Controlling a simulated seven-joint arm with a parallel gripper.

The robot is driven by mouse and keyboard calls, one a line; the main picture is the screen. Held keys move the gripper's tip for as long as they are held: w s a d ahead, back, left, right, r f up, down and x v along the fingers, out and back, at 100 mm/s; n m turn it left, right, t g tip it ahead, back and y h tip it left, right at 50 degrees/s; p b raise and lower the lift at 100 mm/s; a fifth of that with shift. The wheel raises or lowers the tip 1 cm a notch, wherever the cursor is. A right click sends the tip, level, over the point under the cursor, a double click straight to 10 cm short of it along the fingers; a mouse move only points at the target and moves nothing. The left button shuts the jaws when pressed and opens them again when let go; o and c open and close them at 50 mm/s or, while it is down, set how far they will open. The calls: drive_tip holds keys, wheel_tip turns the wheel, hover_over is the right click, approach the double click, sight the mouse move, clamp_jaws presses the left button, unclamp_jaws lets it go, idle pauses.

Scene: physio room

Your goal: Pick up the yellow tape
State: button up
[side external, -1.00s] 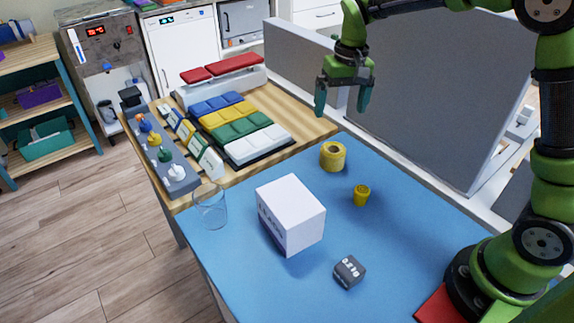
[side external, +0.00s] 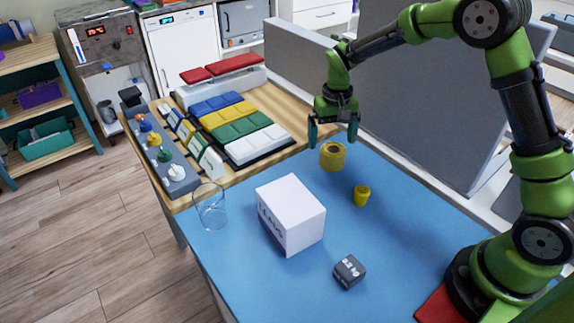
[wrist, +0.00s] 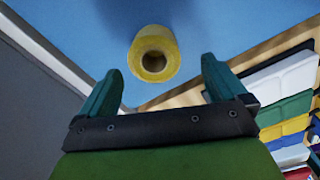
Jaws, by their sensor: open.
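The yellow tape (side external: 332,157) is a roll with a hole in its top face, standing on the blue table near its back edge. In the wrist view the tape (wrist: 153,54) shows just beyond and between my fingertips. My gripper (side external: 333,138) is open and empty above the tape, fingers pointing down. In the wrist view the two teal fingers of my gripper (wrist: 155,75) are spread wide, and neither touches the tape.
A small yellow cup (side external: 362,195) stands in front of the tape. A white box (side external: 291,214), a grey block (side external: 349,271) and a clear glass (side external: 210,207) are on the blue table (side external: 400,240). A grey partition (side external: 430,110) rises behind. Coloured trays (side external: 230,120) lie at left.

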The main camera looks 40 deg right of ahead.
sight(333, 150)
drive_tip(key=f, duration=0.5)
drive_tip(key=shift+s+d+f, duration=0.1)
drive_tip(key=shift+s+d, duration=0.1)
drive_tip(key=shift+d, duration=0.1)
drive_tip(key=shift+c, duration=0.2)
drive_tip(key=c, duration=1)
drive_tip(key=shift+c, duration=0.2)
